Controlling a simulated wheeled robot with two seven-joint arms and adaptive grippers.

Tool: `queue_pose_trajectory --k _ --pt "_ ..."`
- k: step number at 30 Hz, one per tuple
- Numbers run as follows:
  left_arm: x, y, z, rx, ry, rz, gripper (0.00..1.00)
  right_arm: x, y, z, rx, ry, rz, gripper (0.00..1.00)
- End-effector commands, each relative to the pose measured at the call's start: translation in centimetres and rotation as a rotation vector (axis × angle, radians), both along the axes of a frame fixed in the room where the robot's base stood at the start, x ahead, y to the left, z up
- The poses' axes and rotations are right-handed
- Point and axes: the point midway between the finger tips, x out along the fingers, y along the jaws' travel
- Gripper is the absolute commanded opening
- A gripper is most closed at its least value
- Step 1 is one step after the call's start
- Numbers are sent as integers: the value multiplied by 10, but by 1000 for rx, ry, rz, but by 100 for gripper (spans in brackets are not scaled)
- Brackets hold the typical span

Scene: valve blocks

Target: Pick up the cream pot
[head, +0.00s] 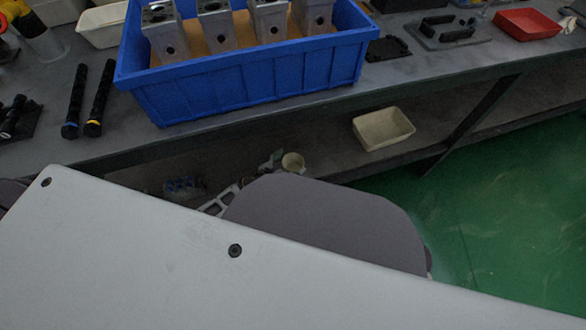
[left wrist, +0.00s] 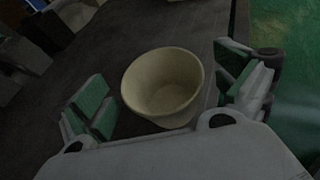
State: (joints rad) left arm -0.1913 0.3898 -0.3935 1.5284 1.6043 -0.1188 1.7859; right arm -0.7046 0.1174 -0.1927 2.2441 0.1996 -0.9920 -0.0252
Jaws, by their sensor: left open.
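The cream pot (head: 293,162) stands on the lower shelf under the workbench, partly hidden by my own grey body in the head view. In the left wrist view the round, open-topped pot (left wrist: 162,82) appears between the two green-padded fingers. My left gripper (left wrist: 168,92) is open, with visible gaps between the pot and both fingers. In the head view only part of the left gripper (head: 270,162) shows, just left of the pot. My right gripper is not in view.
A cream tray (head: 384,129) lies on the lower shelf to the right of the pot. The bench above carries a blue crate (head: 250,85) of metal valve blocks, black rods (head: 76,100) and a red tray (head: 527,24). A slanted bench leg (head: 480,112) stands right of the cream tray.

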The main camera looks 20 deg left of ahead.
Motion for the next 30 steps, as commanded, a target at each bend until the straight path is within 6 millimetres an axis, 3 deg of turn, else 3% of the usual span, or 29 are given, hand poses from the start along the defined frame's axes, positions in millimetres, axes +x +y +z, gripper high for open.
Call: queue_pose_trajectory --k 7,22,30 --pt "12 -6 -4 -1 -1 1 99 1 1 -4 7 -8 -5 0" --pt "12 -6 -4 -1 0 0 99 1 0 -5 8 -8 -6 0" --pt "12 -6 -4 -1 0 0 66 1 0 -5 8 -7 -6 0"
